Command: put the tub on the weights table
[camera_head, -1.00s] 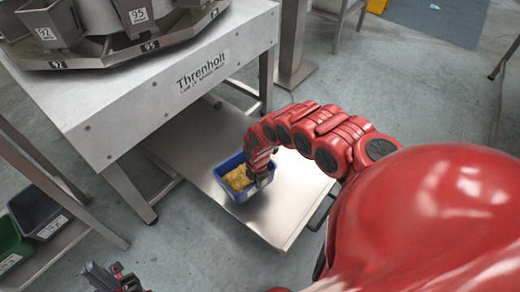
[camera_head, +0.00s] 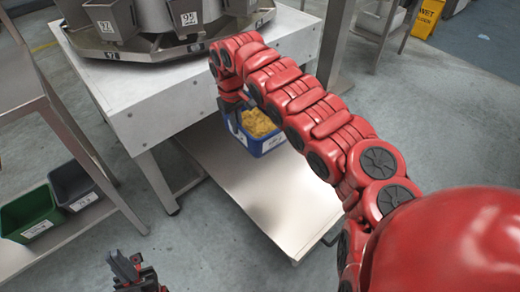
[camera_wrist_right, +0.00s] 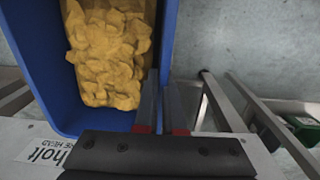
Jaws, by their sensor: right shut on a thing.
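The blue tub (camera_head: 272,146) holds yellow, lumpy contents. In the head view it is over the far part of the low steel platform (camera_head: 285,205); I cannot tell if it is clear of the surface. My right gripper (camera_head: 237,115) is at the tub's left side. In the right wrist view its fingers (camera_wrist_right: 161,100) are shut on the wall of the tub (camera_wrist_right: 45,100). My left gripper (camera_head: 126,265) is low at the left, apart from the tub, too small to tell open or shut. I cannot tell which surface is the weights table.
The weigher's white frame (camera_head: 145,100) stands behind the tub, with metal buckets above. A steel rack (camera_head: 20,85) at the left holds a green bin (camera_head: 30,215) and a grey bin (camera_head: 75,185) on its lower shelf. A yellow sign (camera_head: 428,15) stands far right. Floor is clear at the right.

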